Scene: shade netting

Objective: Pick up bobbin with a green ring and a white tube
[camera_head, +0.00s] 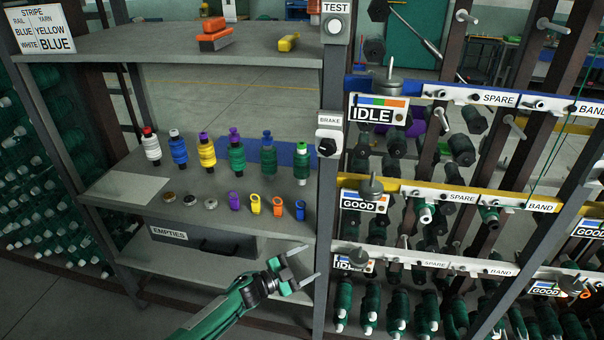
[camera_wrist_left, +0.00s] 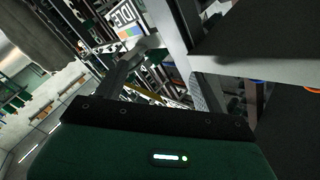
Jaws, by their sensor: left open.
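The bobbin with a light green ring and a white tube top (camera_head: 302,163) stands upright at the right end of a row on the middle shelf. Its yarn is dark green. My left gripper (camera_head: 304,265) is open and empty, below and in front of the shelf, lower than the bobbin. In the left wrist view I cannot make out the bobbin. My right gripper is not in view.
Several other bobbins, such as a yellow one (camera_head: 207,154), stand left of it. Small rings and clips (camera_head: 254,203) lie in front. The brake post (camera_head: 327,200) rises just right. An upper shelf (camera_head: 200,45) hangs above.

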